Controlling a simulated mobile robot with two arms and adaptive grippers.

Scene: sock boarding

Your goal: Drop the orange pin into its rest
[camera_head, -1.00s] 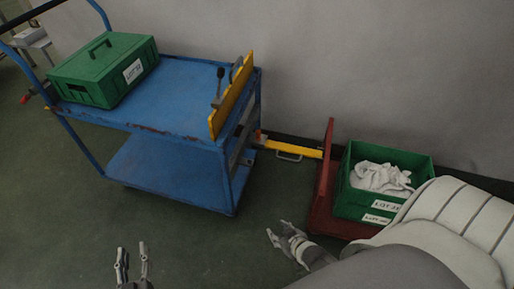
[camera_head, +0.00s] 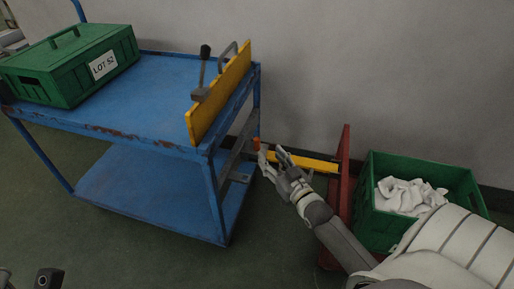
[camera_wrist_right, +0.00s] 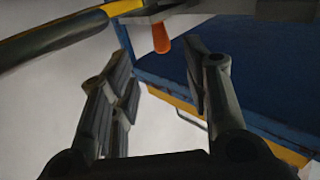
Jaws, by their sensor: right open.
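The orange pin (camera_head: 256,144) shows as a small orange patch at the cart's right side, by the near end of the yellow bar (camera_head: 300,161). In the right wrist view the pin (camera_wrist_right: 161,38) points down below a grey part, ahead of my fingers and not held. My right gripper (camera_head: 271,153) is open beside it; its spread fingers (camera_wrist_right: 160,95) show empty in the wrist view. I cannot make out the pin's rest. Only dark pieces of my left gripper or arm (camera_head: 47,279) show at the bottom left edge, too little to tell its state.
The blue cart (camera_head: 165,88) carries a green LOT 52 box (camera_head: 72,68) and an upright yellow plate (camera_head: 220,95) with a lever. A red frame (camera_head: 343,185) and a green crate (camera_head: 470,190) of white cloth stand right. Floor before the cart is clear.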

